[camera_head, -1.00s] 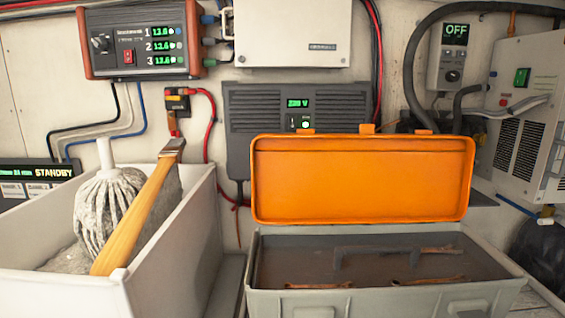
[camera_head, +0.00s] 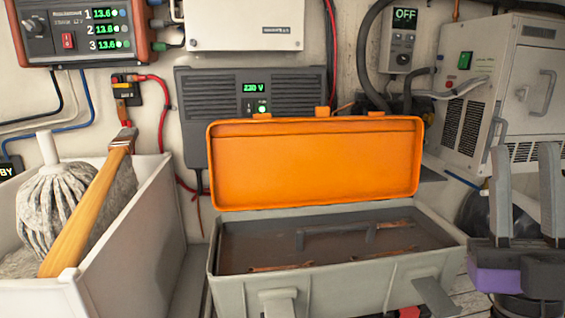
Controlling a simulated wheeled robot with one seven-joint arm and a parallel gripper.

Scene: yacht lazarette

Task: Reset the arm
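My gripper (camera_head: 523,150) shows at the lower right edge of the head view. Its two dark grey fingers point up and stand apart, with nothing visible held between them. A purple part shows at the base of the fingers. The gripper is to the right of the grey toolbox (camera_head: 340,285), in front of the white unit on the right. The rest of the arm is mostly below or outside the picture.
The toolbox's orange lid (camera_head: 315,165) stands open, with a few tools in the dark tray inside. A white bin (camera_head: 130,265) at left holds a mop (camera_head: 55,205) and a wooden-handled tool (camera_head: 85,215). A white unit (camera_head: 510,85) stands at back right.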

